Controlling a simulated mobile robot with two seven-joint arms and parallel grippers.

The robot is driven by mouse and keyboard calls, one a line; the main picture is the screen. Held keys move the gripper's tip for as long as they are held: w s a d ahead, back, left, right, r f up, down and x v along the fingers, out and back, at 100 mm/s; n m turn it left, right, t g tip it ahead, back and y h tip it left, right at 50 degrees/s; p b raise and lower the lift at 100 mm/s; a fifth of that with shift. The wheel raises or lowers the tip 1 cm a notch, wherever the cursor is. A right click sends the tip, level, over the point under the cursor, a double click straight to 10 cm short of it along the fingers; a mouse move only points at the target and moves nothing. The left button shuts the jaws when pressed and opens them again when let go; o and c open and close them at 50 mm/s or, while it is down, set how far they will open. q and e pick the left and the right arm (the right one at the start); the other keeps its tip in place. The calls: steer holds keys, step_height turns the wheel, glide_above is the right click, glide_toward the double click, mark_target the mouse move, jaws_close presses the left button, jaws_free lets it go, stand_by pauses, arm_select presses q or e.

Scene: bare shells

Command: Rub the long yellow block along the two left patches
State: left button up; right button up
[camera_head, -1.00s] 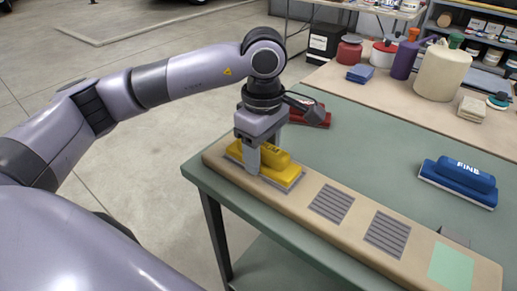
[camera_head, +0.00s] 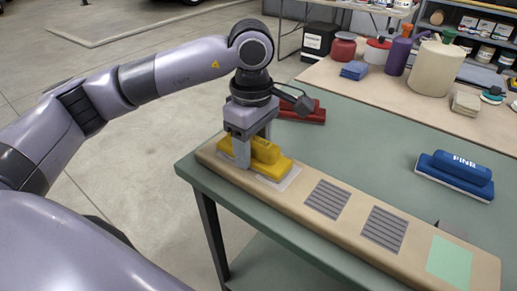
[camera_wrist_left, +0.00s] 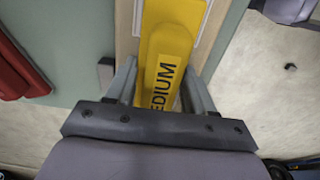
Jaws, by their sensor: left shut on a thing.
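The long yellow block (camera_head: 270,167) lies on the left end of a long tan board (camera_head: 310,228). My left gripper (camera_head: 251,155) is shut on it from above, a finger on each side. In the left wrist view the block (camera_wrist_left: 170,45) reads "MEDIUM" in part between the fingers. A pale area (camera_head: 291,179) shows just past the block's right end; I cannot tell whether the block covers more of it. Two grey striped patches, one left (camera_head: 327,199) and one right (camera_head: 384,230), lie further right, clear of the block. A pale green patch (camera_head: 449,262) is near the right end. My right gripper is not in view.
A blue block marked "FINE" (camera_head: 455,177) lies on the green table (camera_head: 375,150), right of the board. A red block (camera_head: 305,112) lies behind my gripper. A small grey piece (camera_head: 452,229) sits beside the board. Pots and containers stand on the far bench.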

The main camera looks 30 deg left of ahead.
arm_select(q)
steer(key=shift+a, duration=0.2)
steer(key=shift+s+d, duration=0.15)
steer(key=shift+d, duration=0.6)
steer(key=shift+s+d, duration=0.1)
steer(key=shift+d, duration=0.65)
steer(key=shift+w+a+b, duration=0.15)
steer(key=shift+a+b, duration=0.15)
steer(key=shift+a, duration=0.45)
steer(key=shift+w+a+b, duration=0.1)
steer(key=shift+a+b, duration=0.2)
steer(key=shift+a, duration=0.45)
steer(key=shift+s+d, duration=0.15)
steer(key=shift+d, duration=0.6)
steer(key=shift+s+d, duration=0.1)
steer(key=shift+d, duration=0.65)
steer(key=shift+w+a+b, duration=0.15)
steer(key=shift+a+b, duration=0.15)
steer(key=shift+a, duration=0.5)
steer(key=shift+w+a+b, duration=0.1)
steer(key=shift+a+b, duration=0.15)
steer(key=shift+a, duration=0.5)
steer(key=shift+s+d+f, duration=0.1)
steer(key=shift+s+d, duration=0.05)
steer(key=shift+d, duration=0.65)
